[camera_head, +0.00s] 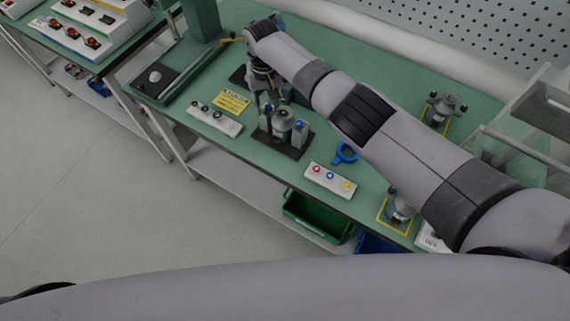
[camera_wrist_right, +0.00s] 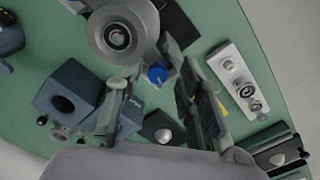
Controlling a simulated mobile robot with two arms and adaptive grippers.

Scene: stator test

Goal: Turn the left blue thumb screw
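The left blue thumb screw (camera_head: 268,108) sits on the post at the left of the test fixture (camera_head: 295,150), close to my right gripper (camera_head: 262,98). In the right wrist view the blue screw (camera_wrist_right: 157,73) shows between the two fingers of my right gripper (camera_wrist_right: 153,88). The fingers are apart, one on each side of it, and I see no contact. The grey round stator (camera_head: 283,118) stands upright in the fixture; it also shows in the wrist view (camera_wrist_right: 118,35). Another blue thumb screw (camera_head: 299,125) is on the right post. My left gripper is out of view.
A white switch strip (camera_head: 214,120) and a yellow sign (camera_head: 232,99) lie left of the fixture. A white button strip (camera_head: 330,181) and a blue ring-shaped thing (camera_head: 345,153) lie to the right. A green bin (camera_head: 318,217) is below the table's front edge.

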